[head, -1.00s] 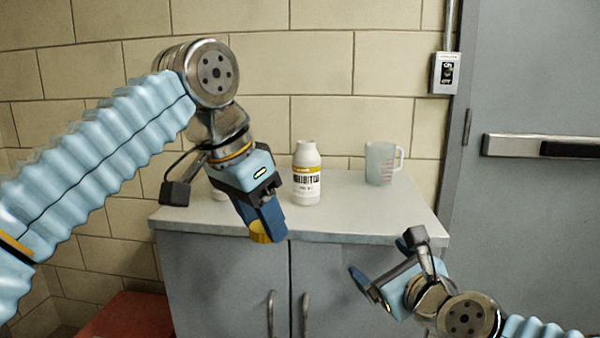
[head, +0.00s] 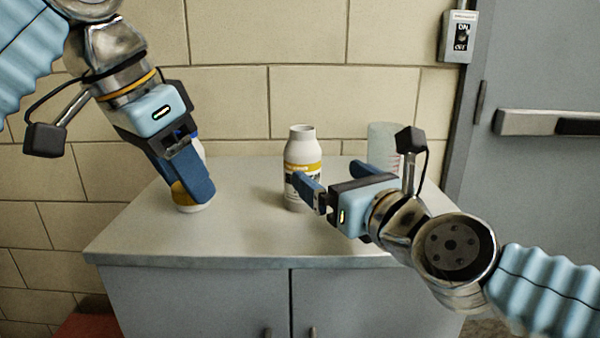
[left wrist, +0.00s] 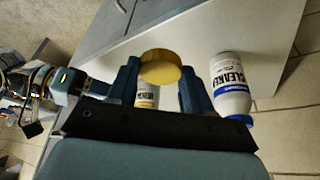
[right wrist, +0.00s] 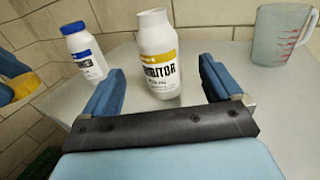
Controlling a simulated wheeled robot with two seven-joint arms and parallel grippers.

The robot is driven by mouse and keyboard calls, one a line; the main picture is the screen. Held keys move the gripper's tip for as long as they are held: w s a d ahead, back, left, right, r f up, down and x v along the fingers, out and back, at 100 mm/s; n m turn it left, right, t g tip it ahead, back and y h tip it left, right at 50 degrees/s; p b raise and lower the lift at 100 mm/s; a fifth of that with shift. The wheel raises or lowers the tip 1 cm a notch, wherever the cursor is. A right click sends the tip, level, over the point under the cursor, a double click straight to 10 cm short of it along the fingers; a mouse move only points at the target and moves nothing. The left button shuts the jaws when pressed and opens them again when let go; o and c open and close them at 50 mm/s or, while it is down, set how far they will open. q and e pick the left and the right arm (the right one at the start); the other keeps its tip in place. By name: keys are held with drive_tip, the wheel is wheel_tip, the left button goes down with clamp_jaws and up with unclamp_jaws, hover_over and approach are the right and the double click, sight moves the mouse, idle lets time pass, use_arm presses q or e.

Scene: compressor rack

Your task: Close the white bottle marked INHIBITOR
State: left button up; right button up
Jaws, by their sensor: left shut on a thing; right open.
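The white INHIBITOR bottle (head: 302,165) stands upright on the counter, its white neck bare on top; its yellow-banded label shows in the right wrist view (right wrist: 158,62). My left gripper (head: 188,192) is shut on a yellow cap (left wrist: 160,68), held in the air left of the bottle. The cap also shows at the left edge of the right wrist view (right wrist: 24,90). My right gripper (head: 335,176) is open, close to the bottle on its right; in the right wrist view the bottle stands ahead, in line with the gap between the fingers.
A white CLEANER bottle (left wrist: 231,92) with a blue cap (right wrist: 73,28) stands left of the INHIBITOR bottle, partly behind my left gripper in the head view. A clear measuring jug (right wrist: 280,38) stands at the right. The counter front (head: 240,240) is clear.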

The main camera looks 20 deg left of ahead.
sight(312, 163)
drive_tip(key=x, duration=0.6)
drive_tip(key=shift+w+a, duration=0.2)
drive_tip(key=shift+w, duration=0.05)
use_arm(q)
drive_tip(key=shift+r, duration=0.1)
drive_tip(key=shift+r+p, duration=0.5)
drive_tip(key=shift+p, duration=0.1)
use_arm(e)
drive_tip(key=x, duration=0.5)
drive_tip(key=shift+a, duration=0.2)
drive_tip(key=c, duration=1.1)
use_arm(q)
drive_tip(key=shift+r, duration=0.15)
use_arm(e)
drive_tip(key=shift+r, duration=0.15)
